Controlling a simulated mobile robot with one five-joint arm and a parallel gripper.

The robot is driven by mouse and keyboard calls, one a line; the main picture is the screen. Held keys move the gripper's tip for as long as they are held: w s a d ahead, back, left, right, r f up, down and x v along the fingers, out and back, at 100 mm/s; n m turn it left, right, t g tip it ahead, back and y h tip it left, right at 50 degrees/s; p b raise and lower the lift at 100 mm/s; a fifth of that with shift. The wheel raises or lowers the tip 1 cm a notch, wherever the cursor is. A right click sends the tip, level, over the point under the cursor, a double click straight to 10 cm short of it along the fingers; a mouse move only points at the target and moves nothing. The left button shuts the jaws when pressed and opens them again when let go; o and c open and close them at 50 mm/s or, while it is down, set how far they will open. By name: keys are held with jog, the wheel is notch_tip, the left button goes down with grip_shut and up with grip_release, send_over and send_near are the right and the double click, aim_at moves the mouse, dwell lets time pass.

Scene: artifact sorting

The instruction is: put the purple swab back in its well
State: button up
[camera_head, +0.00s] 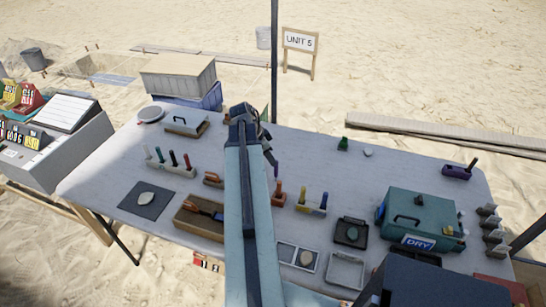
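A pale rack (170,167) at the left holds several upright sticks with dark, teal and red tops. Another rack (311,208) right of my arm holds upright yellow and blue sticks. My gripper (264,140) is over the middle of the table, mostly seen from behind my arm.
A teal case (419,222) marked DRY stands at the right. The white table (335,170) is fairly clear behind the yellow and blue sticks.

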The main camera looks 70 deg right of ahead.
jog(key=p+v, duration=0.3)
jog(key=v, duration=0.2)
jog(key=shift+a, duration=0.1)
jog(key=w+a+f+n+t+y, duration=0.1)
jog(key=w+a+n+t, duration=0.2)
jog(key=w+a+n, duration=1.7)
jog(key=w+a+n+y, duration=0.1)
jog(key=w+a+n, duration=0.2)
jog(key=a, duration=1.5)
jog(key=w+a+n+y, duration=0.1)
jog(key=w+a+n, duration=0.2)
jog(key=a, duration=1.5)
jog(key=w, duration=0.3)
jog(key=shift+a+f, duration=0.2)
jog(key=shift+f, duration=0.15)
jog(key=shift+o, duration=0.4)
jog(key=shift+a+n, duration=0.3)
jog(key=shift+a, duration=0.05)
jog(key=shift+d, duration=0.15)
